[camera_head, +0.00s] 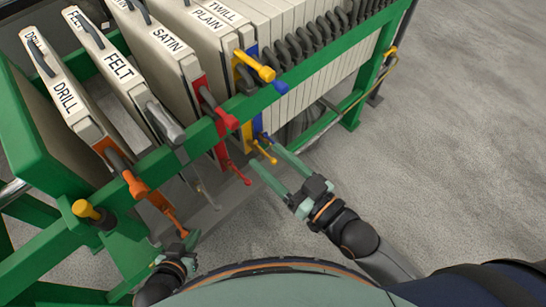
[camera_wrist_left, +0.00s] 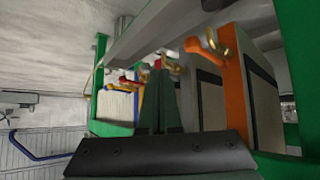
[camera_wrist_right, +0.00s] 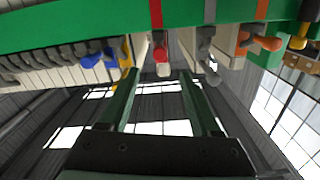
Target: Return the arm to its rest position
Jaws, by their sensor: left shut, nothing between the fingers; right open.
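My right gripper (camera_head: 268,160) is open and empty, its two green fingers apart, just in front of the green rack's lower right part. In the right wrist view its fingers (camera_wrist_right: 158,78) point toward the rack's coloured handles, with nothing between them. My left gripper (camera_head: 190,240) is low at the bottom left of the head view, close to the orange lower handle; whether it touches cannot be told. In the left wrist view its fingers (camera_wrist_left: 160,105) are together and empty, beside the orange-edged plate (camera_wrist_left: 238,100).
The green rack (camera_head: 235,110) holds upright plates labelled DRILL (camera_head: 65,95), FELT (camera_head: 118,66), SATIN (camera_head: 165,40), PLAIN and TWILL. Orange (camera_head: 135,185), red (camera_head: 228,121) and yellow (camera_head: 265,73) handles jut toward me. Open grey floor (camera_head: 450,140) lies to the right.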

